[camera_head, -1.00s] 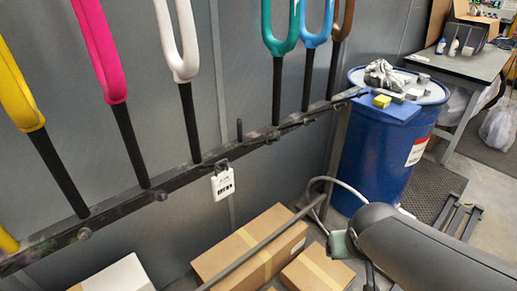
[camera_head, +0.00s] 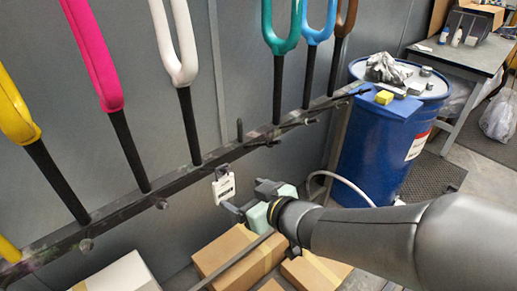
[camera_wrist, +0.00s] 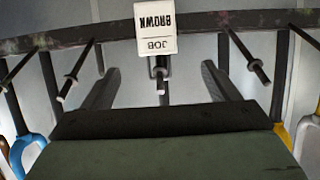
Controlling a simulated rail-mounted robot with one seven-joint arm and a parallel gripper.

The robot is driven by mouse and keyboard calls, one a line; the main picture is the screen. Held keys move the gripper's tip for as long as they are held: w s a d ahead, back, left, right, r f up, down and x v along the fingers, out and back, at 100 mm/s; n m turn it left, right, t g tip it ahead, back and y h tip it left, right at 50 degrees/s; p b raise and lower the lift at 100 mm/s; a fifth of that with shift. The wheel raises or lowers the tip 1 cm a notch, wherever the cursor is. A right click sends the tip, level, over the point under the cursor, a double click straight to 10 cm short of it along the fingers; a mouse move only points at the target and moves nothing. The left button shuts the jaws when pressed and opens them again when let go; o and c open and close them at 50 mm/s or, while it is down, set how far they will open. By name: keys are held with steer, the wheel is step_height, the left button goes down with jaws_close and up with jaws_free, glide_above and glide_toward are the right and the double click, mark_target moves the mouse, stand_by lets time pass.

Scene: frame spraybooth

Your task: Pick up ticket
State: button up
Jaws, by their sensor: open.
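The ticket (camera_head: 223,188) is a small white tag hanging by a dark loop from the dark rail, below the white fork frame. In the wrist view the ticket (camera_wrist: 156,30) appears upside down, with "JOB" and "BROWN" printed on it. My gripper (camera_head: 248,197) is open and empty, just right of the ticket in the head view. In the wrist view its two dark fingers (camera_wrist: 155,72) stand apart, and the ticket shows beyond them, roughly centred between them. It does not appear to be held; the exact gap is hard to tell.
The dark rail (camera_head: 160,183) with pegs carries several coloured forks, including a white one (camera_head: 176,45) above the ticket. Cardboard boxes (camera_head: 230,246) lie below. A blue drum (camera_head: 375,150) with items on its lid stands right, before a table (camera_head: 462,58).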

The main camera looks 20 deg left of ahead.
mark_target(225, 184)
steer(key=x, duration=0.6)
steer(key=shift+w+a+f+b, duration=0.1)
steer(key=shift+w+a+b, duration=0.05)
steer(key=shift+b, duration=0.2)
steer(key=shift+d+f+x, duration=0.1)
steer(key=shift+f+x, duration=0.1)
steer(key=shift+x, duration=1.1)
steer(key=shift+d+f+x, duration=0.1)
steer(key=shift+f+x, duration=0.05)
steer(key=shift+x, duration=1.2)
steer(key=c, duration=1.1)
steer(key=shift+c, duration=0.2)
steer(key=shift+d+r, duration=0.1)
steer(key=shift+r, duration=0.05)
steer(key=shift+d+r, duration=0.2)
steer(key=shift+r, duration=0.05)
steer(key=r+p+v, duration=0.1)
steer(key=p+v, duration=0.1)
steer(key=v, duration=1.3)
steer(key=shift+r, duration=0.15)
